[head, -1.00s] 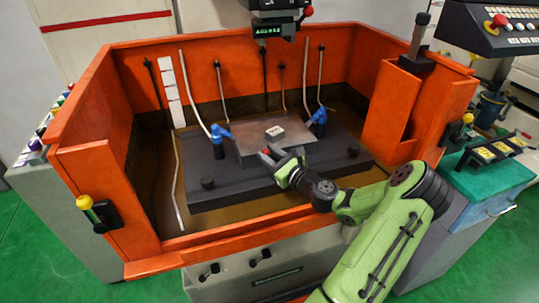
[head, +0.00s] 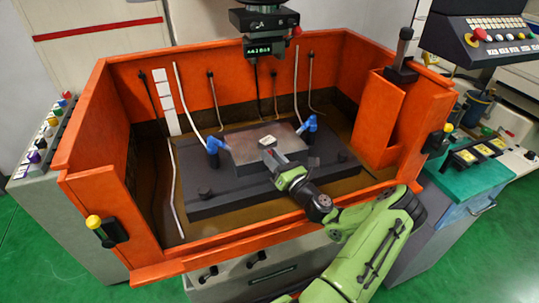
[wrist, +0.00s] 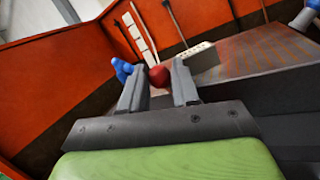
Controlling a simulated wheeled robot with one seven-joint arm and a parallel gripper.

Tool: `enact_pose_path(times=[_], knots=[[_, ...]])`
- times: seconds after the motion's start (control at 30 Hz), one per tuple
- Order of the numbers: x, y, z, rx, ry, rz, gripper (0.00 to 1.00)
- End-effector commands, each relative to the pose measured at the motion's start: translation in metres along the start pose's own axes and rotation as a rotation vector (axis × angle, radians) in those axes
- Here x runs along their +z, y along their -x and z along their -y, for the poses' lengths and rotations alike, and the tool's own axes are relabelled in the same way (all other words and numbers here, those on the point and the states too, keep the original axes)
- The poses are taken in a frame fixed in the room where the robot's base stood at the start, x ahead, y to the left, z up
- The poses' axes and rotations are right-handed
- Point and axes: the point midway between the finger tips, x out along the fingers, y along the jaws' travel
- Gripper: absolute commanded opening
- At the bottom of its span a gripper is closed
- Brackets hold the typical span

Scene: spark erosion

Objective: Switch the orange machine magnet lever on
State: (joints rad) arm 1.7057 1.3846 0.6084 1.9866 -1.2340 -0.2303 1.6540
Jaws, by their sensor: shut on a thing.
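The orange machine is a large open tank (head: 225,265) with a dark block (head: 215,193) inside. A metal plate (head: 247,152) lies on the block. My gripper (head: 271,156) reaches over the tank's front wall to the plate's front edge. In the wrist view my gripper (wrist: 158,84) is shut on a red round knob (wrist: 160,76), which looks like the end of the magnet lever. The lever's shaft is hidden behind the fingers, so its angle cannot be told.
Blue nozzles stand at the plate's left (head: 215,144) and right (head: 310,127). A small pale block (head: 268,141) lies on the plate just beyond my gripper. The machine head (head: 264,22) hangs above. An orange column (head: 380,125) stands at the right.

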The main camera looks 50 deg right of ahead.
Motion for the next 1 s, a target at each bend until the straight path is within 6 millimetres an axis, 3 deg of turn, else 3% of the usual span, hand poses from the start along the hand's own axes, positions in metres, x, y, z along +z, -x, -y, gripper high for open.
enact_pose_path(times=[0.7, 0.73, 0.87, 1.0], knots=[[-0.0017, 0.0018, 0.0029, -0.006, -0.086, 0.021, 0.0], [-0.0017, 0.0019, 0.003, -0.006, -0.086, 0.021, 0.33], [-0.0008, 0.0018, 0.0033, -0.006, -0.084, 0.023, 0.52], [0.0006, 0.0016, 0.0038, -0.008, -0.082, 0.027, 0.52]])
